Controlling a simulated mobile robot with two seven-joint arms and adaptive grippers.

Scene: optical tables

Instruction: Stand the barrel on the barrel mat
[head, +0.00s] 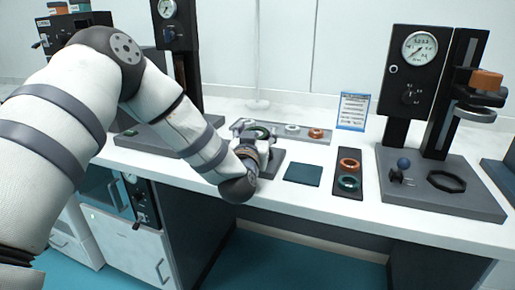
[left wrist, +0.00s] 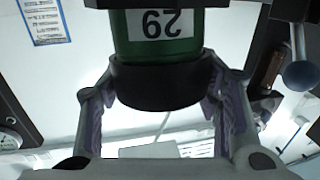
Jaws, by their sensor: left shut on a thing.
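My left gripper (head: 256,147) is over the middle of the table. In the left wrist view my left gripper (left wrist: 162,100) has its two fingers around a green barrel (left wrist: 165,47) with black bands and a white label reading 29, upside down in that picture. In the head view only a small green part of the barrel (head: 259,131) shows; the gripper hides most of it. A dark teal square mat (head: 303,174) lies bare to the right of the gripper. A grey plate (head: 271,163) is partly hidden beneath the gripper; I cannot tell whether the barrel touches it.
Behind the gripper is a long grey tray (head: 301,139) with white and orange rings. A dark tray (head: 347,184) right of the teal mat holds an orange and a teal ring. A gauge stand (head: 418,72) stands at right, a notice (head: 353,111) at the back.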

